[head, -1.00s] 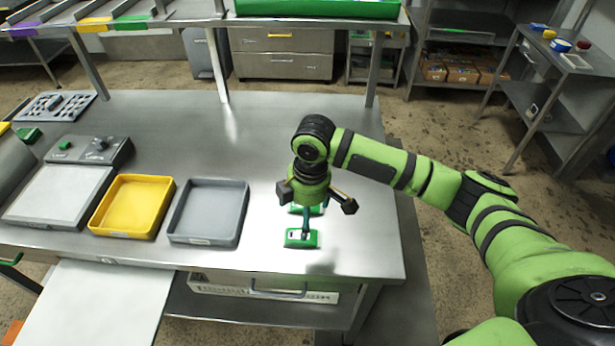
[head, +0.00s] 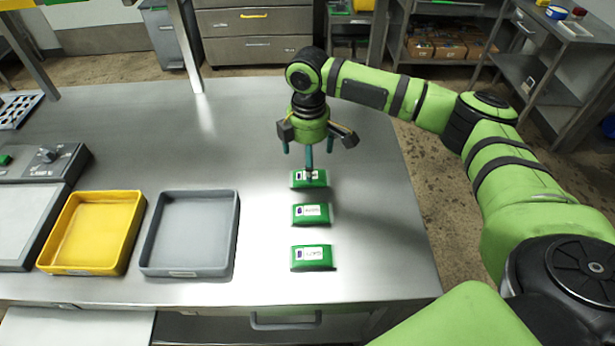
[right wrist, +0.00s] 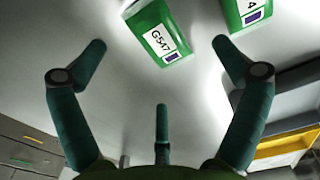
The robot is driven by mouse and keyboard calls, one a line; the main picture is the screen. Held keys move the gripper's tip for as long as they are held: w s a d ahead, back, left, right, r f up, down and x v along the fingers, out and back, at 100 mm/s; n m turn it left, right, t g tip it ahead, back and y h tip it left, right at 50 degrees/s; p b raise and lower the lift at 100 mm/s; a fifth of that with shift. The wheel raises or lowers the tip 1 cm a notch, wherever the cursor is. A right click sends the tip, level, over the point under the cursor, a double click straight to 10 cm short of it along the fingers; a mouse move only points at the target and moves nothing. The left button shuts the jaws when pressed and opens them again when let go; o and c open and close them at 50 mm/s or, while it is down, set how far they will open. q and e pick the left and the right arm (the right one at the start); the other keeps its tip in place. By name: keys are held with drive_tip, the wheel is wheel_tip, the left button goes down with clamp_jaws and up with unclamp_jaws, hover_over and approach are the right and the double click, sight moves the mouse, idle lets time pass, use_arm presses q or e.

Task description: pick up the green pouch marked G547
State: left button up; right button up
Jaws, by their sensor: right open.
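Three green pouches with white labels lie in a column on the steel table in the head view: a far one, a middle one (head: 311,214) and a near one (head: 312,258). The green pouch marked G547 (right wrist: 158,33) is readable in the right wrist view, at the top centre. It appears to be the far pouch (head: 308,182), though labels are too small to read in the head view. My right gripper (head: 309,160) is open and empty above that far pouch. In the wrist view its three spread fingers (right wrist: 160,66) are apart from the pouch. My left gripper is out of view.
A grey tray (head: 233,235) stands left of the pouches, with a yellow tray (head: 54,235) beyond it. Another pouch (right wrist: 236,24), its label ending in 4, lies beside G547. The table behind the trays is clear.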

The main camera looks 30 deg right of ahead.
drive_tip(key=shift+d+f+p, duration=0.2)
drive_tip(key=shift+f+p, duration=0.25)
drive_tip(key=shift+f, duration=0.55)
wheel_tip(320, 180, down, 3)
drive_tip(key=shift+w+d+f, duration=0.1)
drive_tip(key=shift+w, duration=0.05)
drive_tip(key=shift+f, duration=0.15)
drive_tip(key=c, duration=0.7)
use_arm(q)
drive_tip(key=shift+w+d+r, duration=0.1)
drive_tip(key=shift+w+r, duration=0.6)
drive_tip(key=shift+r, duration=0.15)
use_arm(e)
drive_tip(key=shift+c, duration=0.6)
